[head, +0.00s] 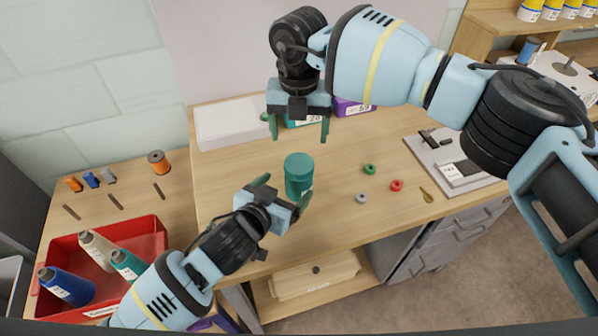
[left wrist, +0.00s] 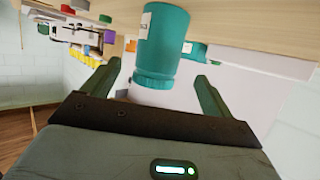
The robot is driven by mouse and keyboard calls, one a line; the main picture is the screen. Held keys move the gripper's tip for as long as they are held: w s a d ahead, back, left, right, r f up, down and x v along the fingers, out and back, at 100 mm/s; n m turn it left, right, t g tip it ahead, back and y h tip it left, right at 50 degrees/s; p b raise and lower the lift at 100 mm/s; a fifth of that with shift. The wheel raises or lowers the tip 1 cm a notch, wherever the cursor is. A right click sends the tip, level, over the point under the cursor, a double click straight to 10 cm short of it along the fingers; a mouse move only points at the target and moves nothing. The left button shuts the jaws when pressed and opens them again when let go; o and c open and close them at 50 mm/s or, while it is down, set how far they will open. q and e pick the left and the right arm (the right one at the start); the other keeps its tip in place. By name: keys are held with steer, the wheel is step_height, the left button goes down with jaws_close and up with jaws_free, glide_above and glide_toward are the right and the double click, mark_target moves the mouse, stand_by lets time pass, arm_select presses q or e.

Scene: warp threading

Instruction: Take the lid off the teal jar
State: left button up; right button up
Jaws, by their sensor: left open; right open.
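The teal jar (head: 299,183) stands upright on the wooden table, with its teal lid (head: 299,161) on top. My left gripper (head: 284,189) is open beside the jar, at its lower left. In the left wrist view the jar (left wrist: 163,42) appears upside down, with the ridged lid (left wrist: 155,79) towards the gripper. There it lies between the lines of the two open fingers (left wrist: 158,72), with a gap on each side. My right gripper (head: 298,130) is open and empty, pointing down behind the jar, apart from it.
Green (head: 369,169), red (head: 397,185) and grey (head: 362,198) rings lie right of the jar. A white box (head: 231,124) and a purple box (head: 352,107) stand at the back. A red tray (head: 157,240) with thread cones is at lower left. The tabletop around the jar is mostly clear.

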mark_target(299, 163)
arm_select(q)
steer(key=shift+s+d+r, duration=0.1)
steer(key=shift+s+d, duration=0.05)
steer(key=shift+s, duration=0.05)
arm_select(e)
steer(key=shift+s+r, duration=0.2)
steer(key=shift+s, duration=0.25)
arm_select(q)
steer(key=shift+x, duration=3.8)
arm_select(e)
steer(key=shift+w+f, duration=0.1)
steer(key=shift+w, duration=0.1)
arm_select(q)
steer(key=c, duration=1.8)
jaws_close()
arm_select(e)
steer(key=m, duration=0.3)
steer(key=shift+s+a+m, duration=0.1)
steer(key=shift+a+m, duration=0.05)
steer(key=shift+m, duration=0.25)
steer(key=m, duration=0.5)
steer(key=shift+f, duration=4)
